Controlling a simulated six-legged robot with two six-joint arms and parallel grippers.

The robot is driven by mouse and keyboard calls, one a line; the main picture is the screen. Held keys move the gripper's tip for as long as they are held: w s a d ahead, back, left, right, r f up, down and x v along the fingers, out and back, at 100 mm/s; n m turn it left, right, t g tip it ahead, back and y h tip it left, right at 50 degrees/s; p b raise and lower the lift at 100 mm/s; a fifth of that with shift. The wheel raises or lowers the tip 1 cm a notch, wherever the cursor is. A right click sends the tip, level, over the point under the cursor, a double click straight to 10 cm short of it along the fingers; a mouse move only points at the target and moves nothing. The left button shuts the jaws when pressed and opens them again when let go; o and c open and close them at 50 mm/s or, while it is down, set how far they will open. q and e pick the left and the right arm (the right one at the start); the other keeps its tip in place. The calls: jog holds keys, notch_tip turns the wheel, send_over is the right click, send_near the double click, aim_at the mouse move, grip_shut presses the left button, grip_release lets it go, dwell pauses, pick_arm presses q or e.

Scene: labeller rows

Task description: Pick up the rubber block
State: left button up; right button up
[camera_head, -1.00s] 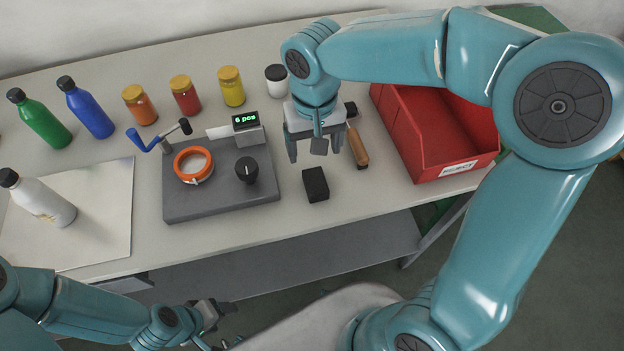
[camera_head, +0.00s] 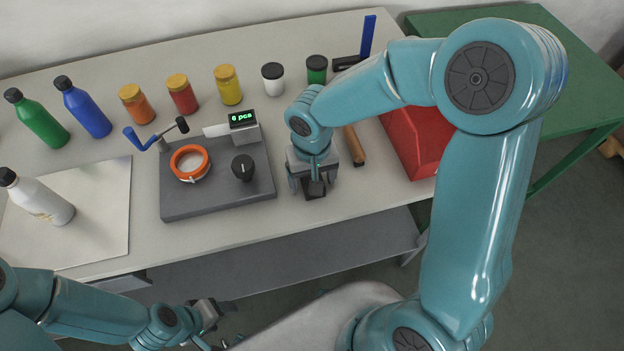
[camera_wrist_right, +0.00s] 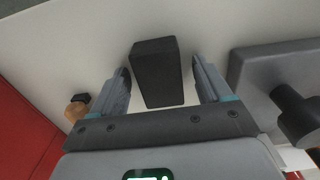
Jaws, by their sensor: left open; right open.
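The rubber block (camera_head: 316,189) is a small black block on the grey table near its front edge. My right gripper (camera_head: 313,184) is over it, pointing down, and partly hides it. In the right wrist view the block (camera_wrist_right: 158,75) stands between the two open fingers of the right gripper (camera_wrist_right: 163,82), with a gap on each side. My left gripper (camera_head: 212,312) is open and empty at the lower left, in front of the table and away from the block.
A grey labeller base (camera_head: 215,203) with an orange tape ring (camera_head: 188,162) and black knob (camera_head: 243,167) stands left of the block. A wooden handle (camera_head: 354,146) and red bin (camera_head: 412,140) are to the right. Several jars and bottles line the back.

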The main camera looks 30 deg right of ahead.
jog(key=c, duration=1.1)
jog(key=shift+r, duration=0.1)
notch_tip(320, 180, up, 20)
jog(key=shift+f+p, duration=0.1)
jog(key=shift+p, duration=0.5)
